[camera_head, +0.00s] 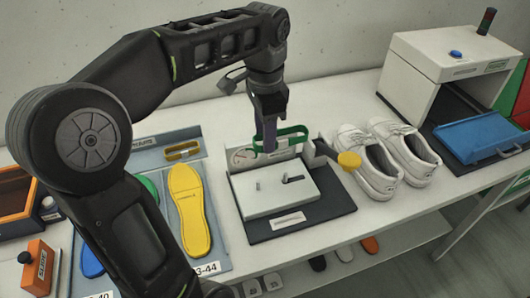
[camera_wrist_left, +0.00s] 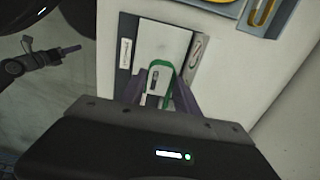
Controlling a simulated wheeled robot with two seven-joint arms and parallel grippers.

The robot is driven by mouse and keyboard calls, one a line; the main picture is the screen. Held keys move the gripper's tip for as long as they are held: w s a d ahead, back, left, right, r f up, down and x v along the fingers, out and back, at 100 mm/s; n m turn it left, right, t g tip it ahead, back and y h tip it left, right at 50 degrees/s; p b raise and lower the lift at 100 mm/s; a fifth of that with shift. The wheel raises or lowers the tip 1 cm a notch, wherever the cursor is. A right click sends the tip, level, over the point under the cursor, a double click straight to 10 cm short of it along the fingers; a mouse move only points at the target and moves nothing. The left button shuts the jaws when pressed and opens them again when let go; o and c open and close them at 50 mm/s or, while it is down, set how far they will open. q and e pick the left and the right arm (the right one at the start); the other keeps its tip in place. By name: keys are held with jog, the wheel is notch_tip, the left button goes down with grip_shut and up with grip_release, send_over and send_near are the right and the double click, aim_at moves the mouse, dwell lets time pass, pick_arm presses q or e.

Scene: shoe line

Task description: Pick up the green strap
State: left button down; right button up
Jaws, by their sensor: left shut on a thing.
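The green strap (camera_head: 291,134) is a thin loop held above the back of a white-topped device (camera_head: 274,191) with a dark base. My left gripper (camera_head: 268,146) comes down from above and is shut on the strap. In the left wrist view the strap (camera_wrist_left: 161,64) shows as a green arc between the fingers of my left gripper (camera_wrist_left: 158,94), over the white plate of the device (camera_wrist_left: 160,45). The strap looks clear of the plate, but the gap is hard to judge.
A yellow knob (camera_head: 349,160) sticks out on the device's right. White shoes (camera_head: 372,170) stand beside it. A yellow insole (camera_head: 190,205) lies on a grey-blue mat at left. A blue tray (camera_head: 480,136) sits before a white box machine (camera_head: 440,70) at right.

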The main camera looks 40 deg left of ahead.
pick_arm(q)
notch_tip(320, 180, up, 2)
jog(key=shift+r+p, duration=0.15)
jog(key=shift+p, duration=0.35)
dwell(1.5)
